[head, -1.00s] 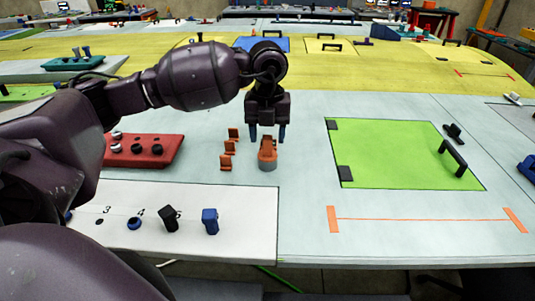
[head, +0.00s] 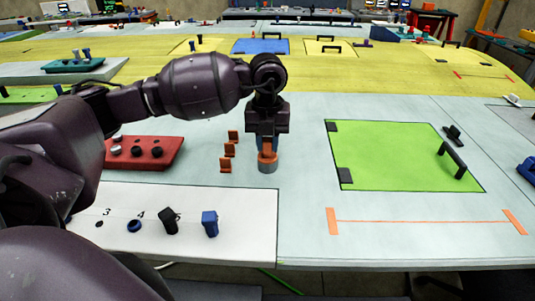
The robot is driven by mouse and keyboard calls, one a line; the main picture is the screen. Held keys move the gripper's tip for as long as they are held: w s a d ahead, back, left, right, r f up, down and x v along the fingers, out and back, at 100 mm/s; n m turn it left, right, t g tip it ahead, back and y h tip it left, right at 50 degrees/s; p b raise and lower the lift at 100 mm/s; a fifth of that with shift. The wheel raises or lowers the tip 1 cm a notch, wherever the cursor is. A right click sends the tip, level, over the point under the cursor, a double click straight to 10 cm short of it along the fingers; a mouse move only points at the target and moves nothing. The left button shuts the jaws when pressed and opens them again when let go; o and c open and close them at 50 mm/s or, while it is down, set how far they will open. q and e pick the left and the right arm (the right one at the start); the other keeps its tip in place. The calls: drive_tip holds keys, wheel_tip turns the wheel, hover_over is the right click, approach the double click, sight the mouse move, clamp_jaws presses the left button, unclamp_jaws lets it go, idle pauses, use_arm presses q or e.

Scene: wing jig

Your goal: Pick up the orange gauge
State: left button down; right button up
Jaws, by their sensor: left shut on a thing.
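The orange gauge (head: 267,157) stands upright on a grey round base (head: 267,168) on the pale wing surface, near the middle of the head view. My left gripper (head: 267,148) points straight down from above and is shut on the upper part of the gauge. Its fingers hide the top of the gauge. I cannot see a gap between the gauge and the grey base. My right gripper is not in view.
Several small orange brackets (head: 228,150) stand just left of the gauge. A red block with knobs (head: 143,152) lies farther left. A white numbered board (head: 180,215) is in front. A green panel with a black handle (head: 400,155) lies to the right, with clear surface between.

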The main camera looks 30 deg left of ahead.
use_arm(q)
drive_tip(key=shift+r, duration=0.1)
wheel_tip(320, 180, up, 20)
drive_tip(key=shift+b, duration=0.4)
idle(0.8)
